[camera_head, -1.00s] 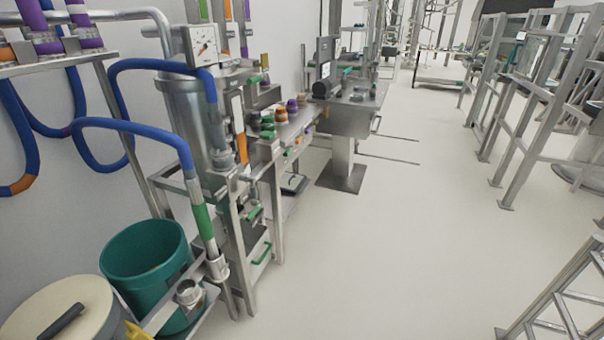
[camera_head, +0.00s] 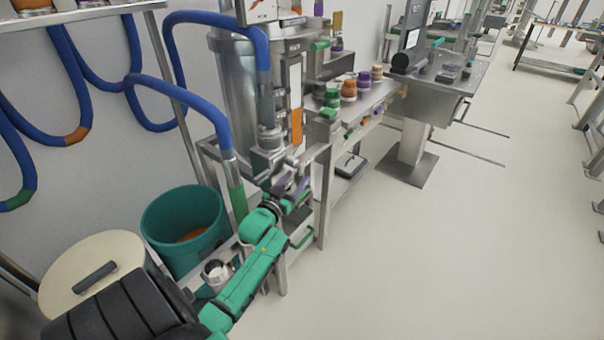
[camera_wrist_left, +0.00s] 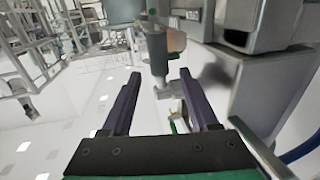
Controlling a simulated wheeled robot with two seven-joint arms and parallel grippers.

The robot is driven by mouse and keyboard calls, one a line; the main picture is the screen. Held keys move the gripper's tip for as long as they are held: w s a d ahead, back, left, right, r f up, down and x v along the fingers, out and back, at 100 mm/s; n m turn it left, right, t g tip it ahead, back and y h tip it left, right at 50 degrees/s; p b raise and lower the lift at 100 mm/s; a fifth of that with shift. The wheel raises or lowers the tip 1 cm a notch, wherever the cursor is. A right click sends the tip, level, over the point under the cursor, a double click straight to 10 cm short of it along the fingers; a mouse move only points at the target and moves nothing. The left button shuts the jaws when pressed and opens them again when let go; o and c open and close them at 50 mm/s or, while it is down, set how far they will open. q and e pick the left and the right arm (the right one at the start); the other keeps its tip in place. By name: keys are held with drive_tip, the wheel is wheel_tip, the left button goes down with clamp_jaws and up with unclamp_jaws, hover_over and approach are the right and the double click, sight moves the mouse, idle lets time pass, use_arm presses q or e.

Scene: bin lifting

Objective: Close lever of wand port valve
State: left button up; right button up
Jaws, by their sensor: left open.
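My left arm reaches from the bottom of the head view up to the steel vessel (camera_head: 240,75). My left gripper (camera_head: 300,185) is beside the metal fittings (camera_head: 268,155) at the vessel's lower side. In the left wrist view its two purple fingers (camera_wrist_left: 163,76) are spread apart with nothing clamped between them. A grey cylindrical fitting (camera_wrist_left: 157,57) shows between and beyond the fingertips, with a small pale piece below it. I cannot tell for sure which part is the valve lever. The wand's green section (camera_head: 238,200) hangs below a blue hose, partly behind my arm. My right gripper is not in view.
A teal bucket (camera_head: 184,222) and a cream lidded drum (camera_head: 92,268) stand at the left. A shelf with several small coloured containers (camera_head: 348,88) is right of the vessel. Blue hoses hang at the left wall. The floor (camera_head: 430,255) at the right is open.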

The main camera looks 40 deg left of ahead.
sight(298, 176)
use_arm(q)
drive_tip(key=shift+x, duration=1.7)
drive_tip(key=shift+r, duration=0.1)
clamp_jaws()
